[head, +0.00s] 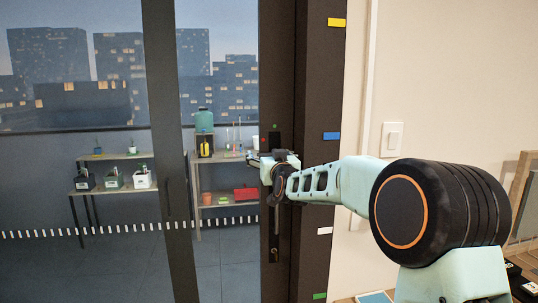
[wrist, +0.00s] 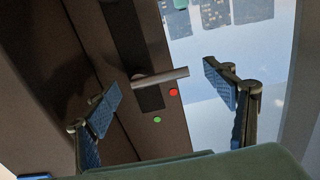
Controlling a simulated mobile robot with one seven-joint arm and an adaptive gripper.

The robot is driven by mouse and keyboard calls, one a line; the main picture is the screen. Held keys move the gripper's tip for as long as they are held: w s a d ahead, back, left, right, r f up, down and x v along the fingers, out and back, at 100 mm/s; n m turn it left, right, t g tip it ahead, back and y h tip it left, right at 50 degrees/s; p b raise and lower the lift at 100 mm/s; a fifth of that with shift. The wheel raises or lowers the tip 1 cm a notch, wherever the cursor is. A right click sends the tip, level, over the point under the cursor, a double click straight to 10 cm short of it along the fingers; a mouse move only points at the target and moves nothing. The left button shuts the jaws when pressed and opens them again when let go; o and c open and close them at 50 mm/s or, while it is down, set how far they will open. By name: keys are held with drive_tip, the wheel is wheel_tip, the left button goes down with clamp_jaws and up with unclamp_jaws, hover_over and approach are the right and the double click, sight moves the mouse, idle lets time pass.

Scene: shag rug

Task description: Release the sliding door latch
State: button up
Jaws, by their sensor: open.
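The latch is a short grey lever (wrist: 162,77) on a dark plate (wrist: 150,98) set in the sliding door's dark frame (wrist: 172,132). A red dot and a green dot lie beside the plate. In the wrist view my gripper (wrist: 162,93) is open, its blue-padded fingers on either side of the lever, apart from it, with nothing held. In the head view my gripper (head: 260,160) is in front of the door frame (head: 281,80), just below the dots, and hides the lever. A lock fitting (head: 274,254) sits lower on the frame.
Glass panels show shelves (head: 112,158) with pots and bins beyond the door, and a city skyline. Coloured tabs, including a yellow one (head: 336,22) and a blue one (head: 331,136), mark the jamb. A light switch (head: 392,139) is on the right wall, behind my arm.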

drive_tip(key=shift+w, duration=0.1)
drive_tip(key=shift+c, duration=0.4)
drive_tip(key=c, duration=1.1)
drive_tip(key=shift+m+b, duration=0.3)
drive_tip(key=shift+b, duration=0.1)
drive_tip(key=m+b, duration=0.3)
drive_tip(key=shift+d+r, duration=0.1)
drive_tip(key=shift+r, duration=0.2)
drive_tip(key=m+b, duration=0.1)
drive_tip(key=m, duration=0.1)
drive_tip(key=m+b, duration=0.1)
drive_tip(key=m, duration=0.1)
drive_tip(key=r+m+b, duration=0.1)
drive_tip(key=b, duration=0.1)
drive_tip(key=shift+w+d+r+m, duration=0.1)
drive_tip(key=shift+d+m, duration=0.25)
drive_tip(key=shift+m, duration=0.05)
drive_tip(key=m, duration=0.1)
drive_tip(key=m+b, duration=0.1)
drive_tip(key=m, duration=0.1)
drive_tip(key=d+m+b, duration=0.1)
drive_tip(key=shift+w+r+m, duration=0.15)
drive_tip(key=shift+r+m, duration=0.15)
drive_tip(key=shift+w+d+r+m+b, duration=0.1)
drive_tip(key=shift+d+m+b, duration=0.15)
drive_tip(key=shift+m, duration=0.7)
drive_tip(key=shift+d+m+b, duration=0.15)
drive_tip(key=shift+m+b, duration=0.2)
drive_tip(key=shift+m, duration=0.6)
